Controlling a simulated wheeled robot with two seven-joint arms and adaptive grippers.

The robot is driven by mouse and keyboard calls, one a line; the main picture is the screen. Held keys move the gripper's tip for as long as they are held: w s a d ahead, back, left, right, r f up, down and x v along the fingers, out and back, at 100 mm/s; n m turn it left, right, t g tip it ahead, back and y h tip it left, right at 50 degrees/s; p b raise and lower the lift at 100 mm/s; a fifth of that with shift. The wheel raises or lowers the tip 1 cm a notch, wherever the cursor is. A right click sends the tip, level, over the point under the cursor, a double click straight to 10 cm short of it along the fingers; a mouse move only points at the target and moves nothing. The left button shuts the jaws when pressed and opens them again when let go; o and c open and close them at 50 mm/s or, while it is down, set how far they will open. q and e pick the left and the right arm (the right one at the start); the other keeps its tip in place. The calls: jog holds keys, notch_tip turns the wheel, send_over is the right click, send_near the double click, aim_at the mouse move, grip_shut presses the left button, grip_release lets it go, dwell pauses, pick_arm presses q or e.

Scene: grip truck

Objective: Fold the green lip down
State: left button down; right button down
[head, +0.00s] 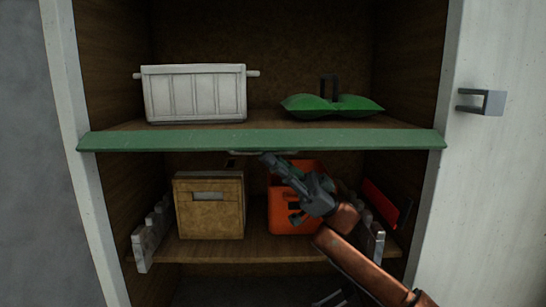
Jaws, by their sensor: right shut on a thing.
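The green lip (180,141) is a long flat strip across the front edge of the upper shelf. A thin grey handle (240,153) shows just under its lower edge, near the middle. My right gripper (268,159) reaches up from the lower right and is shut at this handle, right below the lip. The fingertips cover part of the handle. The exact tilt of the lip is hard to tell from here. My left gripper is not in view.
The upper shelf holds a white crate (194,95) and a green sandbag (333,105). Below stand a wooden box (209,207) and an orange crate (284,222), partly behind my right arm. Grey stepped brackets (153,233) flank the lower shelf. An open door (500,180) stands at right.

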jog(key=shift+r, duration=0.1)
jog(key=c, duration=2)
grip_release()
jog(key=shift+c, duration=0.2)
